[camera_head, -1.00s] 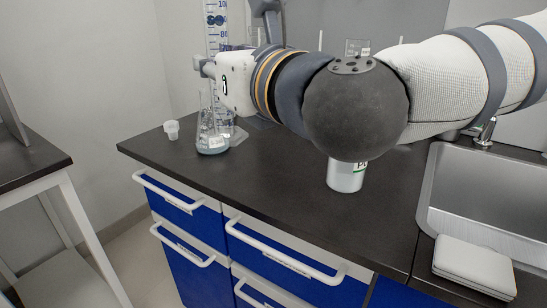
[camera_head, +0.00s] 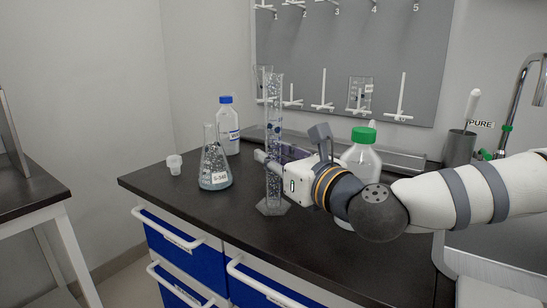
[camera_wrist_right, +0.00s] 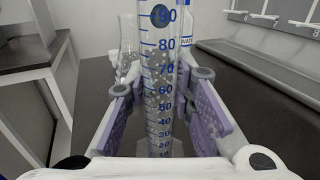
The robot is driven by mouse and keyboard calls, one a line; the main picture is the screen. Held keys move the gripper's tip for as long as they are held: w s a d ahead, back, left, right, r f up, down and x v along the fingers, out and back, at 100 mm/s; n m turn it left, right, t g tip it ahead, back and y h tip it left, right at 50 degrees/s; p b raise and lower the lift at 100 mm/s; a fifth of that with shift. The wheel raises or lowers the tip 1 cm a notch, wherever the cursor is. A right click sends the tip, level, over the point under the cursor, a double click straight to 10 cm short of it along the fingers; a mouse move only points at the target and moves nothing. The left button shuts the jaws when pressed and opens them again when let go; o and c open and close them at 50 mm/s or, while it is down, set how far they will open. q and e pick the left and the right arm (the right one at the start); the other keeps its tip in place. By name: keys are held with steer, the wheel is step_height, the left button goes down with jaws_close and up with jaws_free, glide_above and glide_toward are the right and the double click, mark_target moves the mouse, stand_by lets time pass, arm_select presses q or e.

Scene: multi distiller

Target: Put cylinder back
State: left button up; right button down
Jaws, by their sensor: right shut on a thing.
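The cylinder is a tall clear graduated cylinder (camera_head: 274,110) with blue marks and a hexagonal foot. It stands upright, its foot at or just above the black bench top, near the front edge. My right gripper (camera_head: 268,160) is shut around its middle from the right. In the right wrist view the cylinder (camera_wrist_right: 159,70) runs between the two purple finger pads of the gripper (camera_wrist_right: 162,105). My left gripper is in neither view.
A conical flask (camera_head: 214,165) and a blue-capped bottle (camera_head: 228,125) stand left of the cylinder. A small white cup (camera_head: 174,164) sits farther left. A green-capped bottle (camera_head: 362,155) stands behind my right arm. A grey pegboard (camera_head: 345,60) with white pegs and hanging glassware is on the back wall.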

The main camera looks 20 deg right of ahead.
steer(key=shift+f, duration=0.2)
steer(key=c, duration=1.4)
jaws_free()
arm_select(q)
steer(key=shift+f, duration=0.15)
arm_select(e)
steer(key=shift+o, duration=0.2)
steer(key=shift+r, duration=0.45)
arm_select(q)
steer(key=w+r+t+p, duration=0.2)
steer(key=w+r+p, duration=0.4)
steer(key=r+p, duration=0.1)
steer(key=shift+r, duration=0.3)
arm_select(e)
steer(key=v, duration=1.2)
steer(key=shift+f, duration=0.3)
